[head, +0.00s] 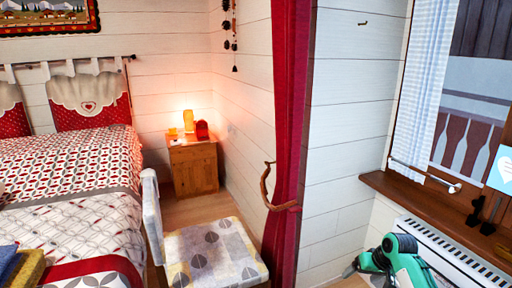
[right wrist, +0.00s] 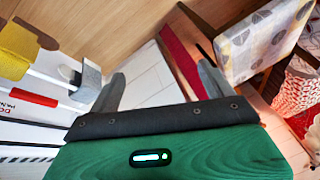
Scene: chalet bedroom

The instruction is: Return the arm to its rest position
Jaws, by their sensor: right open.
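My right arm, green and white, shows at the lower right of the head view, beside the radiator and below the windowsill. My right gripper (right wrist: 160,82) shows in the right wrist view with its two grey fingers spread apart. Nothing is between the fingers, and white boards and floor show beyond them. In the head view its fingertips are too small to make out clearly. My left gripper is not in view.
A white radiator (head: 445,262) stands below the wooden windowsill (head: 425,199). A red curtain (head: 290,110) hangs at the middle. A patterned chair (head: 215,252) stands beside the bed (head: 75,180); its seat also shows in the right wrist view (right wrist: 262,38). A nightstand (head: 194,168) is in the corner.

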